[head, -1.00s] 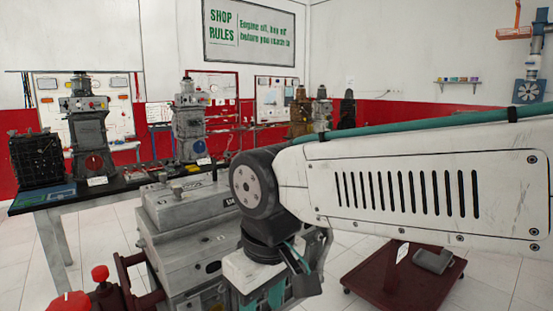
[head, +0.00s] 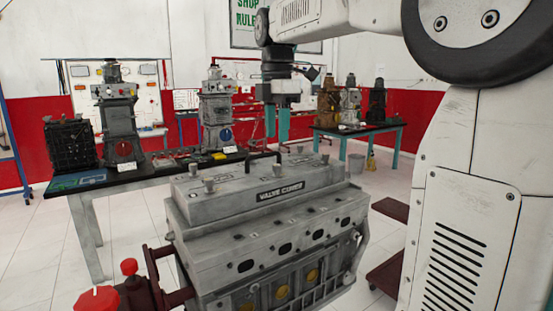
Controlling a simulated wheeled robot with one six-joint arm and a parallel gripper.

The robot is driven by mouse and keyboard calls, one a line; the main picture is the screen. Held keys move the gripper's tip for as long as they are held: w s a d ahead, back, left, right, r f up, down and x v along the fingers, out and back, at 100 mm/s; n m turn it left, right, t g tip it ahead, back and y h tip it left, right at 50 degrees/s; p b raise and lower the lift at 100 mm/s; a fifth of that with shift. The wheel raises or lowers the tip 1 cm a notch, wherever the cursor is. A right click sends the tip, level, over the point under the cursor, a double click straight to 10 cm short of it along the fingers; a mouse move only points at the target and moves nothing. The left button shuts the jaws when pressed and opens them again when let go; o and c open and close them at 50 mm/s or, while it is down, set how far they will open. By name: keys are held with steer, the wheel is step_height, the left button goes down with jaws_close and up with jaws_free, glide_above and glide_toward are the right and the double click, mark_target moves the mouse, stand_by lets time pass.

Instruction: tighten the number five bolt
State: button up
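The grey engine block (head: 265,245) stands in front of me with a cover (head: 255,190) labelled "VALVE COVER" on top. Several short bolt heads stand up from the cover, among them a left one (head: 209,185) and a right one (head: 325,158). I cannot read any numbers beside them, so I cannot tell which is number five. My gripper (head: 277,124) points down above the far side of the cover, its two teal fingers apart, with nothing visible between them. A thin dark bent piece (head: 264,155) shows below the fingers at the cover's far edge; whether it is a tool is unclear.
A black-topped bench (head: 150,172) with engine trainers (head: 120,125) stands behind on the left. Another table (head: 358,129) with smaller engines stands at the back right. A red-knobbed stand part (head: 97,299) is at the front left. A dark red cart (head: 386,275) is partly hidden behind my arm.

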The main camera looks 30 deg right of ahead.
mark_target(277, 165)
steer(key=shift+w+d+f, duration=0.15)
steer(key=shift+w, duration=0.1)
step_height(277, 165, down, 7)
steer(key=shift+f, duration=0.15)
jaws_close()
